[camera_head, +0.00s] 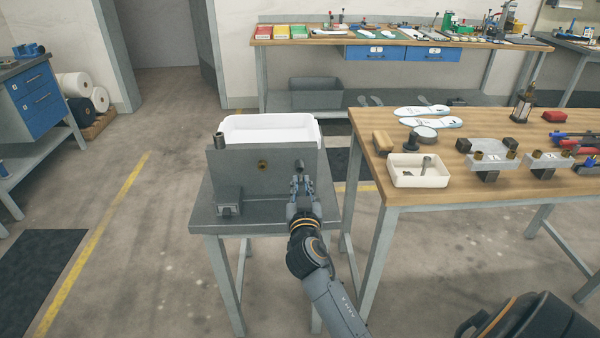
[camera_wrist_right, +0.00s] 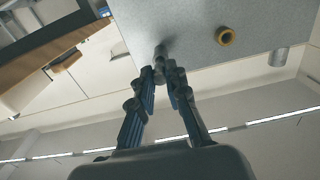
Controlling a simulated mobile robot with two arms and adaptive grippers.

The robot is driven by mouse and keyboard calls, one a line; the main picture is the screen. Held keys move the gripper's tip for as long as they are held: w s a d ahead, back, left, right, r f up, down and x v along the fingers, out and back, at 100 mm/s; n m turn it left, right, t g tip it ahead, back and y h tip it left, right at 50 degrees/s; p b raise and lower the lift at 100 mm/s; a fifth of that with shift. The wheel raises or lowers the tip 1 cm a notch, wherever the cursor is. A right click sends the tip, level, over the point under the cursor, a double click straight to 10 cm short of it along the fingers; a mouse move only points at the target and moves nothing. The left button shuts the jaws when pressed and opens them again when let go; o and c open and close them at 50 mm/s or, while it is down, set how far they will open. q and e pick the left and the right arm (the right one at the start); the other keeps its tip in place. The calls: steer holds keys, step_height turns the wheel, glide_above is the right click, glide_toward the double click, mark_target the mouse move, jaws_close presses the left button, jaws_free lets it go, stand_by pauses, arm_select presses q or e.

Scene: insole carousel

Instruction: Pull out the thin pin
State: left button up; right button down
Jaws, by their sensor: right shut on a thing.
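A grey upright plate (camera_head: 235,172) stands on a small grey metal table (camera_head: 260,218). The thin pin (camera_head: 299,164) sticks out of the plate's front near its right edge; its dark rounded end also shows in the right wrist view (camera_wrist_right: 160,52). My right gripper (camera_head: 299,180) is in front of the plate, with its fingers closed around the pin's outer end. In the right wrist view the fingertips (camera_wrist_right: 162,70) meet at the pin. How deep the pin sits in the plate is hidden. My left gripper is not in view.
A brass-ringed hole (camera_head: 262,165) is left of the pin. A dark cylinder (camera_head: 219,140) stands at the plate's upper left corner. A white bin (camera_head: 270,129) is behind the plate. A wooden workbench (camera_head: 450,185) with a white tray (camera_head: 418,177) is close on the right.

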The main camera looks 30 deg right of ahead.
mark_target(301, 183)
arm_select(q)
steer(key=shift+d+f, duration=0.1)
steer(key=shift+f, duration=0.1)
arm_select(e)
steer(key=shift+v, duration=1.6)
arm_select(q)
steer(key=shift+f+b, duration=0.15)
steer(key=shift+b, duration=0.2)
arm_select(e)
step_height(301, 183, up, 4)
steer(key=p, duration=0.4)
steer(key=shift+r, duration=0.2)
arm_select(q)
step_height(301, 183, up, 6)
steer(key=p, duration=0.2)
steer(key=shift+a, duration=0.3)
arm_select(e)
steer(key=shift+r, duration=1.35)
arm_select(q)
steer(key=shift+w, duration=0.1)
